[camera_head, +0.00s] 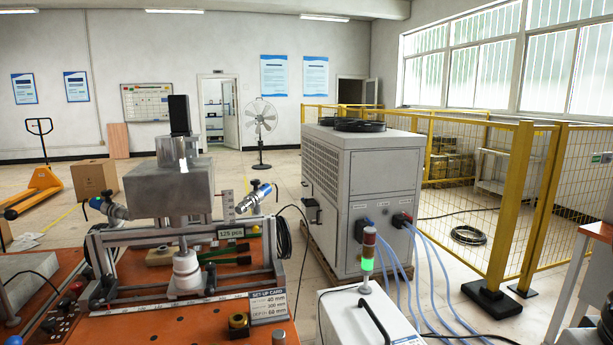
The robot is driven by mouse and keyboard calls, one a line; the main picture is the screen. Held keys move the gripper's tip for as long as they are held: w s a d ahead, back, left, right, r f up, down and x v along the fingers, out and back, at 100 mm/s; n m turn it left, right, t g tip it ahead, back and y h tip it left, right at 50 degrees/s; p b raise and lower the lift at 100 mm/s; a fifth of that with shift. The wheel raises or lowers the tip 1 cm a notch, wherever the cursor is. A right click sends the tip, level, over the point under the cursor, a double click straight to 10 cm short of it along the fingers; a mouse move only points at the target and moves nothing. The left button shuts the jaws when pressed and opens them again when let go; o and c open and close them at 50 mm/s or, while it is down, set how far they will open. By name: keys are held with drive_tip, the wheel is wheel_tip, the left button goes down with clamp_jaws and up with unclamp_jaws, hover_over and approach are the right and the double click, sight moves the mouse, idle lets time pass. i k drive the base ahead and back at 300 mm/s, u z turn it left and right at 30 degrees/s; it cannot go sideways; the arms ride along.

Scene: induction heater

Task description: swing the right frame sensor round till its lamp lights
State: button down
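The right frame sensor (253,198) is a blue and silver barrel on the right side of the metal frame (133,303). It is tilted: its silver end points down and left, toward the middle of the frame, and its blue end with a black plug points up and right. I cannot make out a lit lamp on it. My gripper is not in view.
A set-up card (268,306) and brass knob (239,322) are at the orange bench's front. A signal tower (367,262) with its green section lit stands on a white box (365,320) at right. Behind stand a grey cabinet (372,200) with blue hoses and a yellow fence (510,200).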

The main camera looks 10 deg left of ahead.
sight(252, 201)
drive_tip(key=z, duration=0.05)
drive_tip(key=i, duration=0.7)
drive_tip(key=u, duration=0.65)
drive_tip(key=i, duration=0.5)
drive_tip(key=u, duration=0.45)
